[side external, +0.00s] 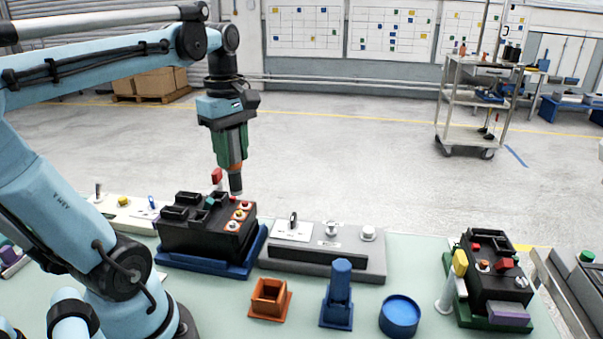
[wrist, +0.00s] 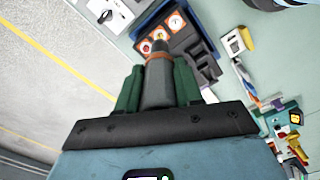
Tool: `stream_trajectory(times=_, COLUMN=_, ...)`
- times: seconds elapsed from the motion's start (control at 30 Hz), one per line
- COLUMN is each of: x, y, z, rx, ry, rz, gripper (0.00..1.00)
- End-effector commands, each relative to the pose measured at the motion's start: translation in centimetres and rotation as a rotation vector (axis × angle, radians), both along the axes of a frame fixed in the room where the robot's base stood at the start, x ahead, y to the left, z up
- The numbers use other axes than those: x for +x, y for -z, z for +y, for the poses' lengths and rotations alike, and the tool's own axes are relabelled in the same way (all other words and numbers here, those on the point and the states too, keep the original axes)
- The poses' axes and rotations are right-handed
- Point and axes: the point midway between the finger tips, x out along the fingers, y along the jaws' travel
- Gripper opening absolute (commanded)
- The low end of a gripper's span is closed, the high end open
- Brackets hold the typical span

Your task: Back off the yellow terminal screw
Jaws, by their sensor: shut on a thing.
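My gripper (side external: 232,160) points down with its green fingers shut on a dark grey driver tool (side external: 236,184) with an orange band. The tool (wrist: 158,85) also shows between the fingers in the wrist view. Its tip is just above a black breaker block (side external: 180,240).
The block sits in a blue tray (side external: 245,265). A grey panel with knobs (side external: 330,265) stands to its right. An orange holder (side external: 268,298), a blue post (side external: 340,290) and a blue round dish (side external: 400,315) stand in front. Another black block (side external: 495,285) is at far right.

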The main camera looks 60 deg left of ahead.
Motion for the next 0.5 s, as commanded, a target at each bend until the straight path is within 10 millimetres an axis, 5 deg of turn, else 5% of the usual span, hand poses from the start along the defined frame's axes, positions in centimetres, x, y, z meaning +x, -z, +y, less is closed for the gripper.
stream_trajectory(times=0.5, x=0.0, y=3.7, z=0.0, rx=0.000, ry=0.000, rz=0.000, gripper=0.05)
